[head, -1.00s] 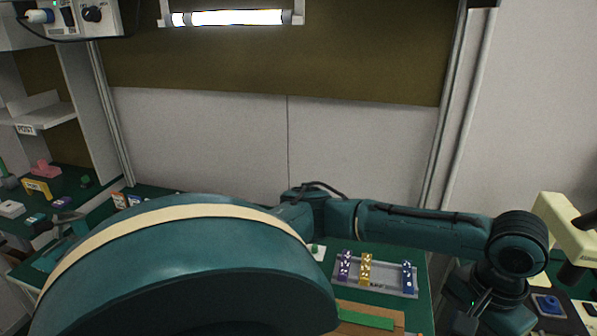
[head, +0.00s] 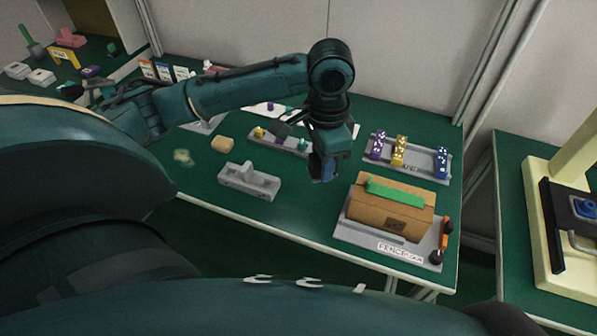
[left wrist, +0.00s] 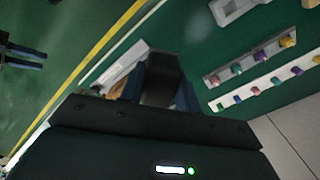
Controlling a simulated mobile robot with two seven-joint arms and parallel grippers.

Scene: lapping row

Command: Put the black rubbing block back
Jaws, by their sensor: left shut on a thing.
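My left gripper (head: 324,176) points down over the green bench, left of the brown block on the fence base in the head view. In the left wrist view, its fingers (left wrist: 160,98) are shut on a dark block (left wrist: 163,72), which looks like the black rubbing block. In the head view the block is mostly hidden by the fingers. Two dark prongs at the left edge of the left wrist view look like my right gripper (left wrist: 24,57), apart with nothing between them.
The fence base (head: 350,232) carries a brown block (head: 370,208) with a green strip (head: 398,198). Behind is a grey tray (head: 432,172) with purple, yellow and blue pieces. A grey holder (head: 250,182) and tan block (head: 222,145) stand left. The bench front between holder and fence is clear.

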